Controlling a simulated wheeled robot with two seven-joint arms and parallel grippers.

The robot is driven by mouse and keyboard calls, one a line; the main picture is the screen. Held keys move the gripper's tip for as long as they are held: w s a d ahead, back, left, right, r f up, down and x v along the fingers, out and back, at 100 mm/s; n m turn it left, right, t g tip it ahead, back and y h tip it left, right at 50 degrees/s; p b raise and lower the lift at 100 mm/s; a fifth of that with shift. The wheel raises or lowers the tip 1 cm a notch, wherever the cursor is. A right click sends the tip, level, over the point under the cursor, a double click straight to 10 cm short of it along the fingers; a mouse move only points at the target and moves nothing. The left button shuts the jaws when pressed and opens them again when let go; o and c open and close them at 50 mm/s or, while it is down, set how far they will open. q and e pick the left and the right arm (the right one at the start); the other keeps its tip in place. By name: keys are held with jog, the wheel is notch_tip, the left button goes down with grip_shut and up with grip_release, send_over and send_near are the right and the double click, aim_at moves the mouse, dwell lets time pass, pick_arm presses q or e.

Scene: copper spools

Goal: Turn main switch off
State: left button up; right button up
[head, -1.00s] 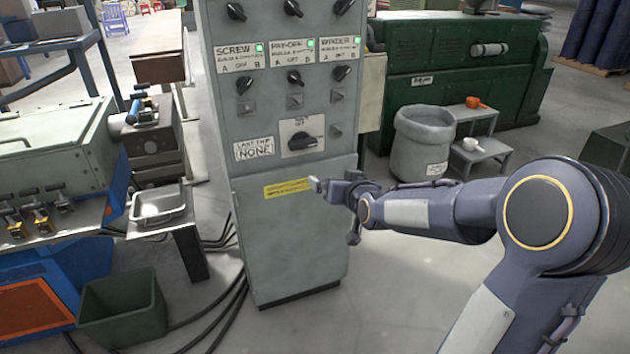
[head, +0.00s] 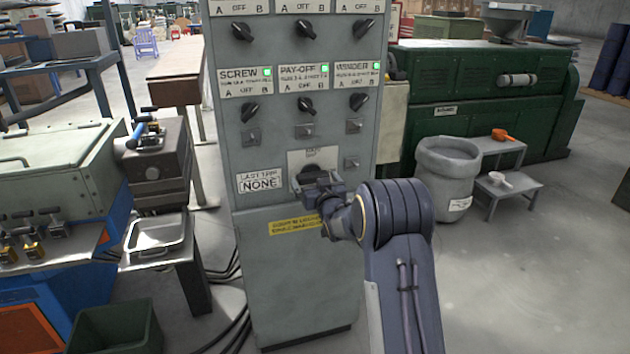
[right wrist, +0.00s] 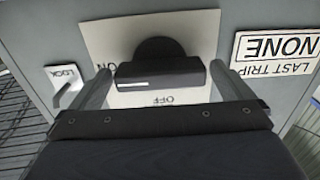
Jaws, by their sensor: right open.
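The main switch is a black rotary knob on a pale plate of the grey cabinet; the knob (right wrist: 158,68) shows upside down in the right wrist view. Its bar lies level, with a white mark at the end by the ON label; the OFF label is on the picture's lower side. My right gripper (right wrist: 163,84) is open, its two fingers on either side of the bar, with contact unclear. In the head view my right gripper (head: 318,184) is at the plate (head: 318,156) and hides most of the knob. My left gripper is out of view.
Smaller knobs, green lamps and toggles fill the cabinet (head: 290,260) above the plate. A LOCK toggle (right wrist: 66,76) sits beside the plate. A grey bin (head: 447,180) and step stool (head: 508,188) stand right; a metal tray (head: 155,233) is left.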

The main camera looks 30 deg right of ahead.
jog(key=shift+w, duration=0.1)
jog(key=c, duration=0.9)
jog(key=shift+o, duration=0.2)
jog(key=shift+f+n+b, duration=0.1)
jog(key=shift+n+b, duration=8.85)
jog(key=shift+n, duration=0.05)
jog(key=o, duration=0.9)
jog(key=shift+c, duration=0.2)
